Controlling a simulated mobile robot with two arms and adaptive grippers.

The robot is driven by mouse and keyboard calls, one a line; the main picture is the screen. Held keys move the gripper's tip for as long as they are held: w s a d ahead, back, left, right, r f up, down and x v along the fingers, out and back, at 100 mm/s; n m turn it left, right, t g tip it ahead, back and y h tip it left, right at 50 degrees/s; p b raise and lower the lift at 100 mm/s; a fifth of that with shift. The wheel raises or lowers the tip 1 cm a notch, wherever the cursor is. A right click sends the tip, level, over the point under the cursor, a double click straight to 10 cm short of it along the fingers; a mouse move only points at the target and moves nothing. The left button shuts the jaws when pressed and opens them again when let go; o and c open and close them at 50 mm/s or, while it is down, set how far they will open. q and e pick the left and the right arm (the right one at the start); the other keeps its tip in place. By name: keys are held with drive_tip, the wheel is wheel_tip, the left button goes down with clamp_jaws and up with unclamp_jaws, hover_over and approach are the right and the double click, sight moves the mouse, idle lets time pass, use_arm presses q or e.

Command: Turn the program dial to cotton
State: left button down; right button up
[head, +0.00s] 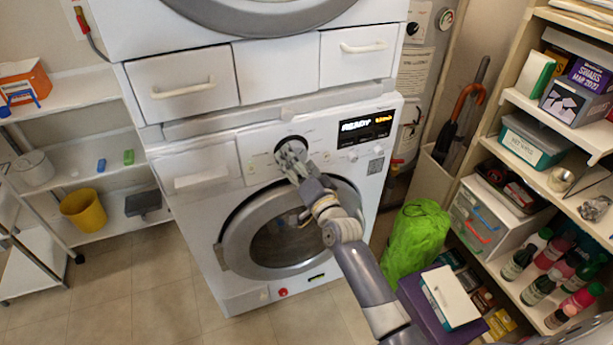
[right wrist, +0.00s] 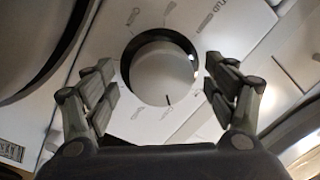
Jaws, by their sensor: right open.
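The program dial (right wrist: 160,68) is a round white knob in a dark ring on the washer's white panel. Its short dark pointer mark is at the lower edge of the knob in the right wrist view, with symbols and partly legible lettering around it. My right gripper (right wrist: 160,78) is open, with one finger on each side of the dial and gaps between fingers and knob. In the head view, my right gripper (head: 289,155) is at the washer (head: 215,235) panel and covers most of the dial. I cannot read which program the pointer marks. My left gripper is not in view.
A lit display (head: 366,126) reading READY sits right of the dial. The round door (head: 290,235) is below, behind my right arm. Another machine with drawers (head: 180,90) is stacked above. Shelves (head: 90,150) stand at left; a stocked rack (head: 540,200) and green bag (head: 415,240) are at right.

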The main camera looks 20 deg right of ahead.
drive_tip(key=s+d, duration=0.1)
drive_tip(key=s, duration=1)
drive_tip(key=shift+f, duration=0.2)
drive_tip(key=shift+w, duration=0.1)
drive_tip(key=s+a+f+n+g, duration=0.1)
drive_tip(key=s+f+n+g, duration=0.45)
drive_tip(key=f, duration=1.25)
drive_tip(key=s+f+g, duration=0.3)
drive_tip(key=s+f, duration=0.5)
drive_tip(key=f, duration=0.9)
drive_tip(key=s+d+f+n+g, duration=0.1)
drive_tip(key=s+f+n+g, duration=0.1)
drive_tip(key=s+f, duration=0.4)
drive_tip(key=s+d+f+n+g+h, duration=0.1)
drive_tip(key=s+f+g, duration=0.3)
drive_tip(key=s, duration=1.3)
drive_tip(key=s+d+f+n+g, duration=0.1)
drive_tip(key=s+f+n+g, duration=0.2)
drive_tip(key=s+f, duration=0.7)
drive_tip(key=shift+s+d+h+p, duration=0.3)
drive_tip(key=shift+s+d+p, duration=0.1)
drive_tip(key=shift+s, duration=0.7)
drive_tip(key=shift+a, duration=0.1)
